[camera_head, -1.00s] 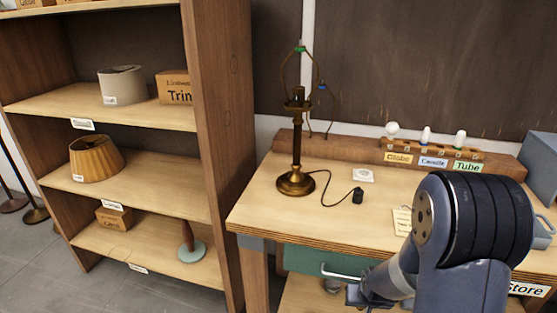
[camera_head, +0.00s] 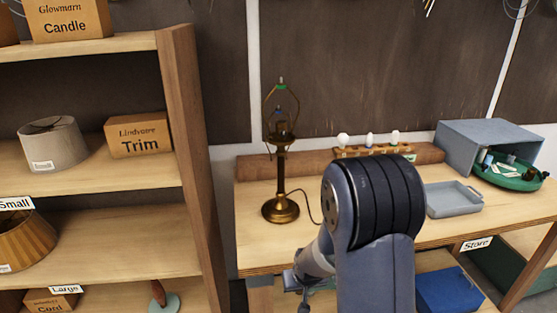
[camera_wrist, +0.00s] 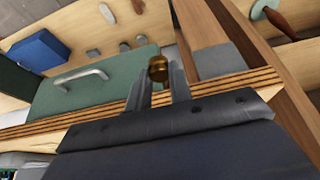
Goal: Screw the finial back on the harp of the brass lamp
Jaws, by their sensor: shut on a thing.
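The brass lamp (camera_head: 281,175) stands upright on the bench, left of my arm in the head view. Its harp (camera_head: 267,108) rises above the socket, with a green mark at the top. My gripper (camera_wrist: 160,80) is shut on a small round brass piece, the finial (camera_wrist: 158,68), between its fingertips in the wrist view. In the head view my gripper (camera_head: 300,287) is low by the bench's front edge, apart from the lamp and partly hidden by my arm; the finial cannot be made out there.
The wooden bench (camera_head: 250,225) has a bulb rack (camera_head: 385,152), a grey tray (camera_head: 453,199) and a grey open box (camera_head: 490,135) with a green dish (camera_head: 510,177). A tall shelf (camera_head: 188,150) stands at left.

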